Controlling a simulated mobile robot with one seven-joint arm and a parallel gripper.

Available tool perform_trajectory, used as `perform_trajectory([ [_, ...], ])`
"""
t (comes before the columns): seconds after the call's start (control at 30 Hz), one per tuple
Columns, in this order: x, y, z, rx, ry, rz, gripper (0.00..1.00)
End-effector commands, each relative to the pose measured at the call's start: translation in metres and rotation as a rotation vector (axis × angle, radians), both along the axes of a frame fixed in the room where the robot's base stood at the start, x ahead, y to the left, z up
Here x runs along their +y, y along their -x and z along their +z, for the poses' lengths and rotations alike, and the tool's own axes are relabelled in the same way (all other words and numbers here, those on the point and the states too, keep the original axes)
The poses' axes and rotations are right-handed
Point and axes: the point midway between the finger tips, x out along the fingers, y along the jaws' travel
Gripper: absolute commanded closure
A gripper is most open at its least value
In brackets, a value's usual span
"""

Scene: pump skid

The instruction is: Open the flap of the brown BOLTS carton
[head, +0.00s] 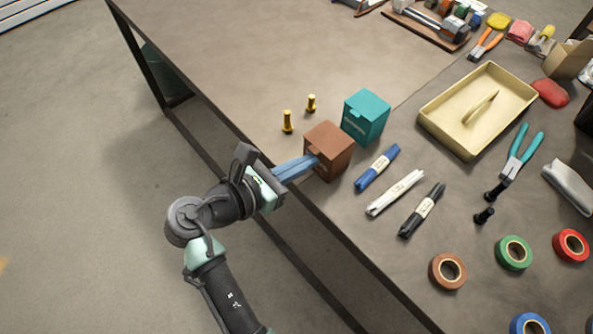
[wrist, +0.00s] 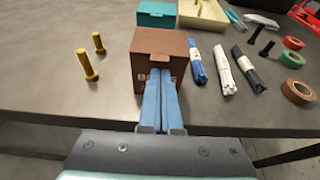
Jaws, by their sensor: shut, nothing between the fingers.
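The brown BOLTS carton (head: 327,150) stands upright near the table's front edge; its top flap looks closed, with a small tab at the front. It also shows in the wrist view (wrist: 150,48), where my fingers hide part of its lettered front. My gripper (head: 314,161) is shut and empty, its blue fingers side by side. The fingertips are at the carton's front face, just below the flap's tab in the wrist view (wrist: 161,72). I cannot tell whether they touch it.
A teal carton (head: 367,117) stands close behind. Two brass bolts (head: 288,122) stand to the left. Blue, white and black bundles (head: 378,168) lie to the right. A yellow tray (head: 434,122), pliers (head: 519,152) and tape rolls (head: 447,271) lie farther right. The table left of the bolts is clear.

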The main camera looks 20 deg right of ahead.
Motion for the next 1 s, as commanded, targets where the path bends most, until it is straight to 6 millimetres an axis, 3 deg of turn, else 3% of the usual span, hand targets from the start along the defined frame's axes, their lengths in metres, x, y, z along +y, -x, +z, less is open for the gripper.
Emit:
perform_trajectory([
  [1.0,0.001,0.001,0.016,0.021,-0.055,0.000,1.00],
])
